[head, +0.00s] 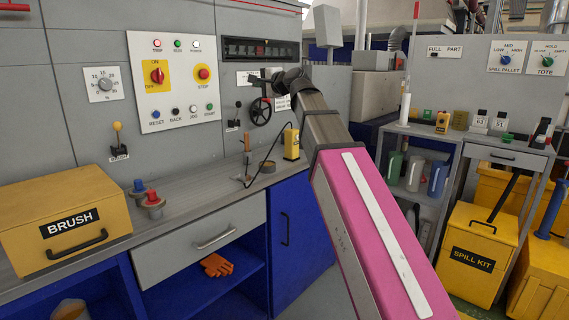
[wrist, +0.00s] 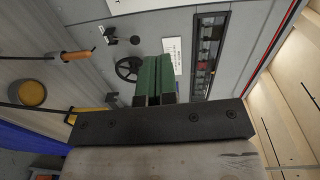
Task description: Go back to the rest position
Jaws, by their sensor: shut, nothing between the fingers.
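My gripper (wrist: 153,62) shows in the wrist view as two green fingers side by side, closed together with nothing between them. In the head view my arm, with a pink and white cover, reaches from the lower right up toward the grey control cabinet. My gripper (head: 256,79) there is small and dark, in front of the cabinet's face. The black handwheel (head: 260,112) lies just below it in that view. The exact distance to the panel cannot be told.
The control panel (head: 175,82) with buttons is left of my arm. Below it, the counter (head: 205,172) holds a yellow BRUSH box (head: 65,215) and a yellow handheld device (head: 291,143). A grey shelf unit (head: 418,205) and yellow SPILL KIT bin (head: 472,255) stand right.

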